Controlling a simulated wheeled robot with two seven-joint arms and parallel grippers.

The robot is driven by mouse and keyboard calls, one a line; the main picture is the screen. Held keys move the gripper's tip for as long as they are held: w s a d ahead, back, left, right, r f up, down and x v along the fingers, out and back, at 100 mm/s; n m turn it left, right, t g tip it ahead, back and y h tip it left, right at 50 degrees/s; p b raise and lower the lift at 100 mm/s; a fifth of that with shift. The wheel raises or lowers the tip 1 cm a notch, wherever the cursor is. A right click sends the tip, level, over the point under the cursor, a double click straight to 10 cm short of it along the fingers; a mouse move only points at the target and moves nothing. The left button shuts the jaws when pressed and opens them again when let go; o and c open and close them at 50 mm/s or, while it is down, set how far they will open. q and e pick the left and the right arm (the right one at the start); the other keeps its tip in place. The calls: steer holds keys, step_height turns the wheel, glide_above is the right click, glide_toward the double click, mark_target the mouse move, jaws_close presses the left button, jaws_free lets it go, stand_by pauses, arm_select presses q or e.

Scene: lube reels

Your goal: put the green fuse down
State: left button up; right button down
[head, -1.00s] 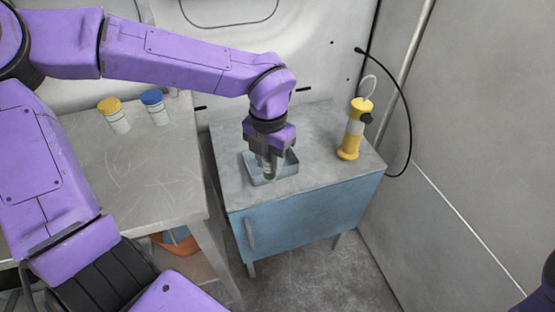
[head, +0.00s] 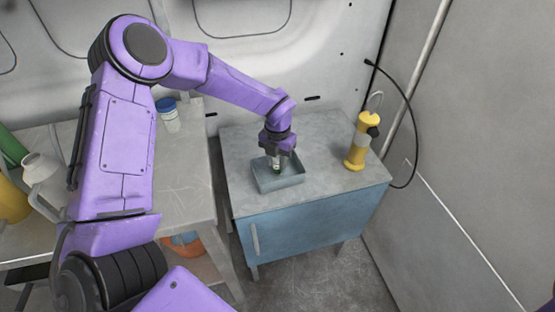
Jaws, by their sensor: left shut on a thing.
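My left gripper (head: 277,156) points down over a small grey-blue tray (head: 285,184) on top of the blue cabinet (head: 300,231). It is shut on the green fuse (head: 277,170), a small pale piece with green at its lower end. The fuse is upright and inside the tray's outline. I cannot tell whether its lower end touches the tray floor. The fingers hide its upper part. My right gripper is not in view.
A yellow lamp-like device (head: 357,144) stands on the cabinet, right of the tray. A blue-capped jar (head: 166,113) and a white jug (head: 45,180) stand on the left table (head: 188,180). An orange container (head: 184,245) is below. The cabinet top's front left is clear.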

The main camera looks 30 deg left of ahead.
mark_target(278, 158)
arm_select(q)
steer(key=shift+f, duration=0.35)
steer(key=shift+f, duration=0.2)
steer(key=o, duration=1)
steer(key=shift+o, duration=0.2)
step_height(278, 158, up, 13)
steer(key=shift+f+b, duration=0.2)
steer(key=shift+b, duration=0.15)
